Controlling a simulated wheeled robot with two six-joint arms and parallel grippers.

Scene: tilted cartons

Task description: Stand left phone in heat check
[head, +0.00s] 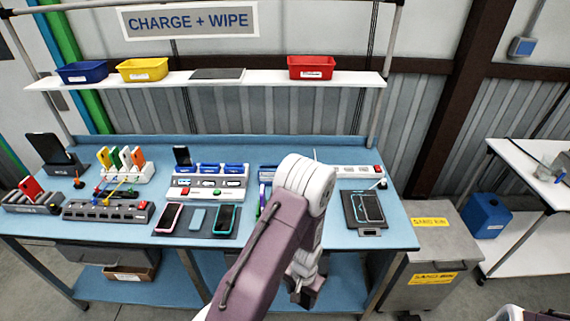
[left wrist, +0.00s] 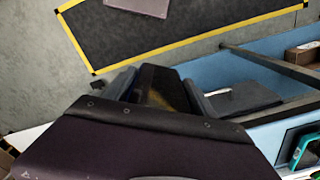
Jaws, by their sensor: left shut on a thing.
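My left gripper (head: 304,291) hangs in front of the bench's front edge, below its top. It is shut on a dark flat thing (left wrist: 160,88), mostly hidden by the jaws; I cannot tell if it is a phone. I cannot read which station is the heat check. My right gripper is out of view.
A shelf (head: 270,80) with bins runs above. A grey bin (head: 435,245) stands right.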

